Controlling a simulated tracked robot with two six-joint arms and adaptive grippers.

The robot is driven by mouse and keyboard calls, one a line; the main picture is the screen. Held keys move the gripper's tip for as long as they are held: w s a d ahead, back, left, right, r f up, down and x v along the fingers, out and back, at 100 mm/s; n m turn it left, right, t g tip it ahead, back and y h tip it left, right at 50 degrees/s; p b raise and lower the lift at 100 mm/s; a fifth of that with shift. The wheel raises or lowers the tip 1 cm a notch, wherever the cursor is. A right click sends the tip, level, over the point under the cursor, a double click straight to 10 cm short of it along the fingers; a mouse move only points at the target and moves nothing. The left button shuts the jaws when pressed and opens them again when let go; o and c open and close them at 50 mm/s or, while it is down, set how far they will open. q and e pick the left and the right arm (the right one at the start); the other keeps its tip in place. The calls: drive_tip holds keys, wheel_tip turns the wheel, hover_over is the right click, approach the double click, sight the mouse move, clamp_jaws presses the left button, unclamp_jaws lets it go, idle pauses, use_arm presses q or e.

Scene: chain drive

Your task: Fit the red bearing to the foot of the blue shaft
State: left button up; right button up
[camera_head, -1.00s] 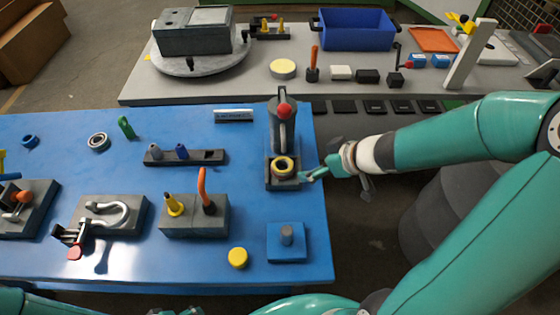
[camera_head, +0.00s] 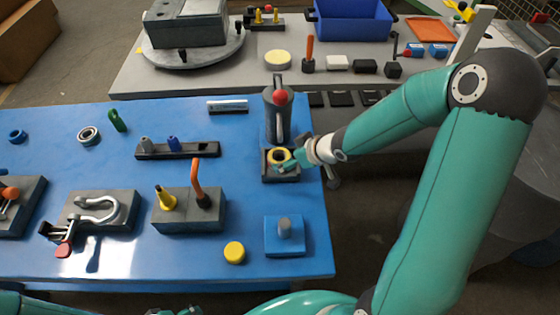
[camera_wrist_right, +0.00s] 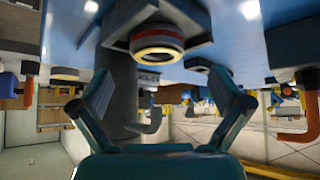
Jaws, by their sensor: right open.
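The bearing (camera_head: 280,157), a ring with a red band and a yellow inner rim, sits in the dark square holder (camera_head: 281,177) below the grey press-like stand. In the right wrist view the bearing (camera_wrist_right: 157,45) shows beyond the fingers, near the top middle. My right gripper (camera_head: 292,167) is beside the holder's right edge, very close to the bearing. In the right wrist view its fingers (camera_wrist_right: 163,95) are spread with nothing between them. A small blue peg (camera_head: 173,144), possibly the blue shaft, stands in the dark rack (camera_head: 207,154). Only a sliver of my left gripper (camera_head: 178,311) shows at the bottom edge.
The grey stand (camera_head: 277,120) with a red knob rises just behind the bearing. A blue block (camera_head: 270,243) with a grey post and a yellow disc (camera_head: 234,252) lie nearer. A block (camera_head: 177,215) with yellow and orange tools stands left. Bare blue table lies between.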

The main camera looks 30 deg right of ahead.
drive_tip(key=b+x, duration=0.1)
drive_tip(key=x, duration=0.4)
drive_tip(key=shift+w+d, duration=0.1)
